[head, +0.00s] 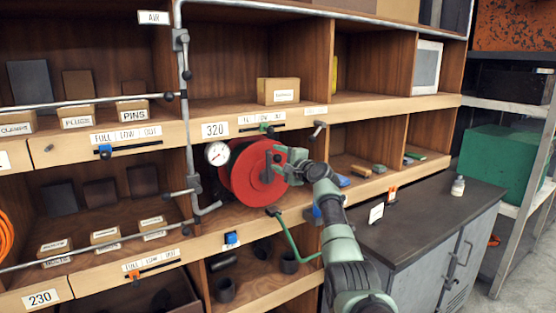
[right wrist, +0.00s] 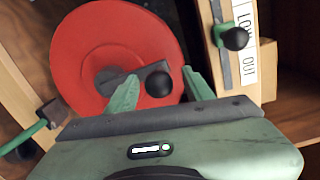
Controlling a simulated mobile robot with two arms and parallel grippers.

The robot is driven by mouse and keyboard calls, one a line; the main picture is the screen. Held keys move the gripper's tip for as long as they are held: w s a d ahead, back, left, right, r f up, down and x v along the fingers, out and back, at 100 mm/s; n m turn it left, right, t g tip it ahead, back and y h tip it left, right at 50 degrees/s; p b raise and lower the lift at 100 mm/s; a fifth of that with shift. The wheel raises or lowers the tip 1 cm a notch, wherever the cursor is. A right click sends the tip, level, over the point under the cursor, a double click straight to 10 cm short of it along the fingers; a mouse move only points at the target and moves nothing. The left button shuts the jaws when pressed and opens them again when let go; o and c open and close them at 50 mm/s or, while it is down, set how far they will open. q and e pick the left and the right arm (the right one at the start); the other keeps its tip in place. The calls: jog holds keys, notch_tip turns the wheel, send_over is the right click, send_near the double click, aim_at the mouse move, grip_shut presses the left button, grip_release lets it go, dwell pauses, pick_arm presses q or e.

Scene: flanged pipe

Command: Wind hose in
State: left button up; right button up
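A red hose reel (head: 252,178) sits in the middle shelf bay, and its red disc (right wrist: 95,45) fills the upper left of the right wrist view. A grey crank arm with a round black knob (right wrist: 160,84) is on the face of the reel. My right gripper (head: 284,160) is at the reel's front, and its fingers (right wrist: 160,92) stand apart on either side of the knob, with small gaps visible. A green tube (head: 291,238) with a dark end hangs below the reel; it also shows in the right wrist view (right wrist: 32,132). My left gripper is out of view.
A pressure gauge (head: 217,153) and grey pipe (head: 188,120) stand left of the reel. Shelf boards with labels and small sliders surround it. A dark-topped cabinet (head: 420,210) with a small bottle (head: 458,186) is at right, near a green box (head: 495,160).

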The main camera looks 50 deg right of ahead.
jog(key=shift+s+a+f, duration=0.15)
jog(key=shift+s+a, duration=0.05)
jog(key=shift+s, duration=0.45)
jog(key=b+v, duration=0.2)
jog(key=v, duration=0.4)
jog(key=shift+s, duration=0.25)
